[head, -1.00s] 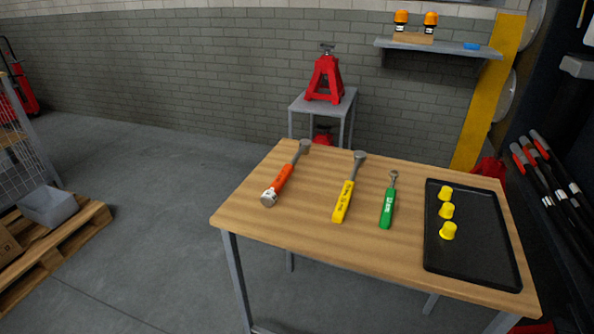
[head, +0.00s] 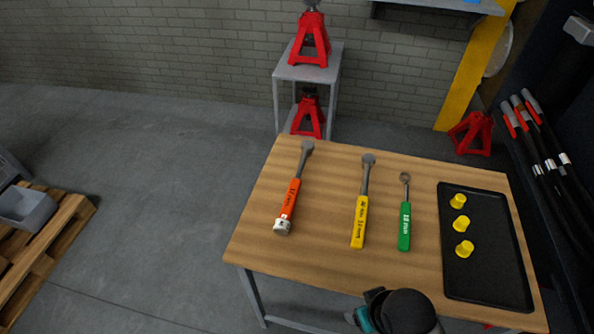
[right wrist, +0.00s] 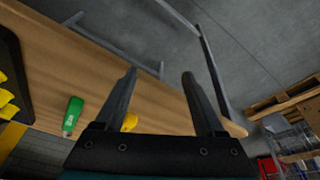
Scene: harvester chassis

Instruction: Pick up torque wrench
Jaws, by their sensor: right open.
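Three long-handled tools lie on the wooden table in the head view. The orange-handled one (head: 289,199), at the left, has a grey shaft and head and a pale knob at the near end, and looks like the torque wrench. The yellow-handled tool (head: 360,220) and green-handled tool (head: 404,226) lie to its right; their labels are too small to read surely. My right gripper (right wrist: 159,78) is open and empty in the right wrist view. The green handle (right wrist: 73,115) and part of the yellow one (right wrist: 129,121) show beyond it; the orange tool is not visible there. My left gripper is out of view.
A black tray (head: 500,259) with three yellow cups (head: 460,224) covers the table's right side. The wooden table (head: 322,254) is bare around the tools. Red jack stands (head: 310,40) stand behind it. A pallet (head: 50,234) lies at the left.

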